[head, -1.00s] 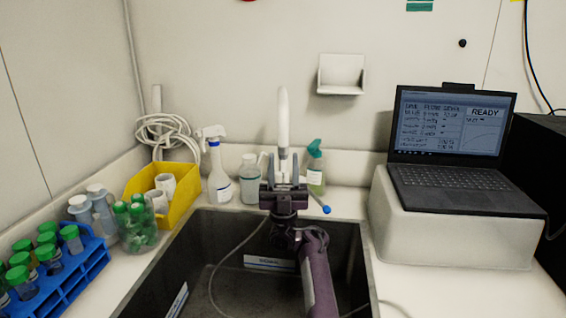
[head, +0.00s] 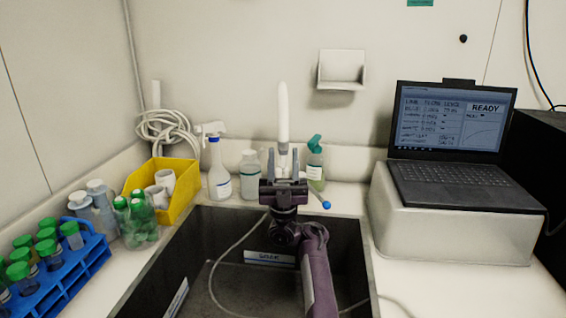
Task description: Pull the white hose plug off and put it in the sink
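A white upright hose or spout (head: 283,112) stands behind the far edge of the dark sink (head: 235,275). My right gripper (head: 283,160) is over the sink's far edge, in front of the lower end of the hose. Its two grey fingers point up and stand apart on either side of a white part that shows between them. This part may be the white plug, but I cannot make out its outline, nor whether the fingers touch it. My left gripper is not in view.
A blue tube rack (head: 85,268) is at left. A laptop (head: 455,180) sits on a white block (head: 440,230).

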